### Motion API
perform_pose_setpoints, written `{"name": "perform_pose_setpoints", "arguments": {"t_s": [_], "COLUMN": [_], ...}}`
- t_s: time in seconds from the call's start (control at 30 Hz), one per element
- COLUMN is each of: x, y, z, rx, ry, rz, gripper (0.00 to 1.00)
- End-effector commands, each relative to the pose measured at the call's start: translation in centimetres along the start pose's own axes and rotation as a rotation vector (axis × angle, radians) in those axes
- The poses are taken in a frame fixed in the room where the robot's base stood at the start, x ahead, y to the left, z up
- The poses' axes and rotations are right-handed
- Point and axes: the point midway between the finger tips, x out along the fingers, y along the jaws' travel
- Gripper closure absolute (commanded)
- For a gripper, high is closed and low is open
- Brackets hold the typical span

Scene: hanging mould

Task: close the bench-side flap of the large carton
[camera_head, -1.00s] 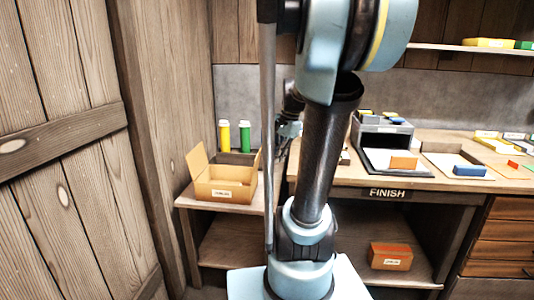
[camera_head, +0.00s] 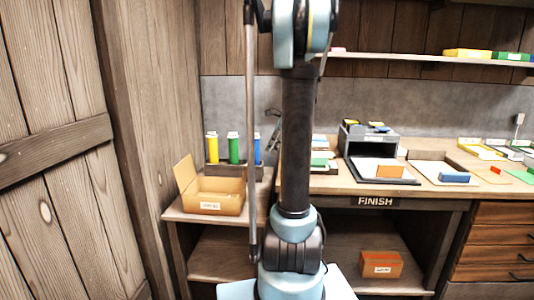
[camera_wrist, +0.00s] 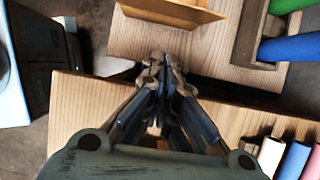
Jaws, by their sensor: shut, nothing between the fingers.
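The large carton (camera_head: 215,201) is a tan box with a white label on the left side shelf in the head view. Its left flap (camera_head: 184,171) stands up, tilted outward. In the wrist view a tan cardboard part of the carton (camera_wrist: 178,10) shows at the top edge. My gripper (camera_wrist: 162,62) is shut and empty, over the gap between two wooden surfaces, just short of the cardboard and apart from it in the picture.
Yellow (camera_head: 212,148), green (camera_head: 234,148) and blue (camera_head: 257,149) bottles stand in a rack behind the carton. The workbench (camera_head: 345,184) to the right holds trays and blocks. A smaller orange carton (camera_head: 381,264) sits on the lower shelf. A plank wall (camera_head: 158,110) stands close on the left.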

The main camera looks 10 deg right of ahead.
Motion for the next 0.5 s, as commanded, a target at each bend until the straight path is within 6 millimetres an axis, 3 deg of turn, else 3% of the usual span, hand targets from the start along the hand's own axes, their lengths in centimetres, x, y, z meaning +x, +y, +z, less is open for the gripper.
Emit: {"name": "perform_pose_setpoints", "arguments": {"t_s": [0.5], "x": [8.7], "y": [0.1], "z": [0.1], "rx": [-0.004], "ry": [0.001], "rz": [0.001], "gripper": [1.0]}}
